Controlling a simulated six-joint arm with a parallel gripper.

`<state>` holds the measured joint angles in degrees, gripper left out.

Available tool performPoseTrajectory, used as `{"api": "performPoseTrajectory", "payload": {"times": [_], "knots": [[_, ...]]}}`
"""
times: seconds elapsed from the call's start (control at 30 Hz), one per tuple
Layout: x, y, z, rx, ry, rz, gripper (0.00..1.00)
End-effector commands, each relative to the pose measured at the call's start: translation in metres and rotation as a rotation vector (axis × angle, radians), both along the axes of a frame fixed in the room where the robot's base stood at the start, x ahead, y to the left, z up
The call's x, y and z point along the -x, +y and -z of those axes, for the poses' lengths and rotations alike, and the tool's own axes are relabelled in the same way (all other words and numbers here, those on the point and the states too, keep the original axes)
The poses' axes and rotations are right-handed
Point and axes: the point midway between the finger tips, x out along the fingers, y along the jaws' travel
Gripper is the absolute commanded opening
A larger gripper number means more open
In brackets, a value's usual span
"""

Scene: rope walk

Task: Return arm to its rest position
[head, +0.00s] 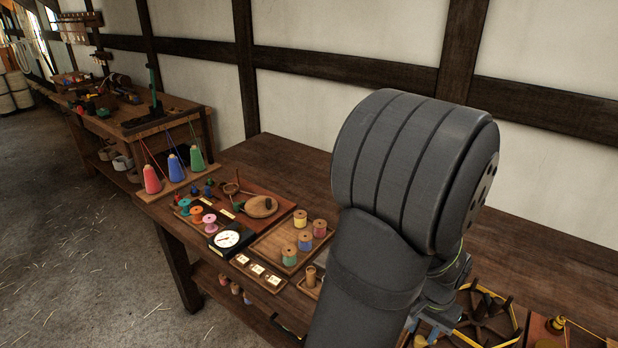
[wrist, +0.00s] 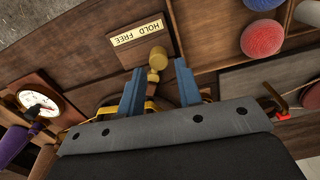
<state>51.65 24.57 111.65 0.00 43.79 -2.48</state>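My arm (head: 375,265) stands large in front of the table (head: 285,160) in the head view, its thick grey joint high over the right half. My gripper (wrist: 157,76) shows two blue fingers spread apart in the wrist view. A small wooden knob (wrist: 158,58) shows in line with the gap; I see no contact with either finger. In the head view my gripper (head: 432,322) is low behind the arm, partly hidden, beside a dark spoked wooden frame (head: 487,318).
A tray with thread spools (head: 304,240), a white-faced dial (head: 228,238) and coloured cones (head: 174,167) stand left of the arm. A "HOLD FREE" plate (wrist: 138,32) is beyond the fingers in the wrist view. A timbered wall (head: 330,40) closes the back.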

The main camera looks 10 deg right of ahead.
Motion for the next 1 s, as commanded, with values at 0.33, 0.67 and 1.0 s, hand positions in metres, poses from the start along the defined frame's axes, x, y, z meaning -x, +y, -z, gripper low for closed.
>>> {"api": "performPoseTrajectory", "payload": {"times": [0.33,0.67,1.0], "knots": [[0.000,0.001,0.040,-0.002,0.001,0.000,0.32],[-0.002,0.001,0.038,0.000,0.000,0.000,0.32],[0.000,-0.001,0.025,0.003,-0.003,0.000,0.32]]}}
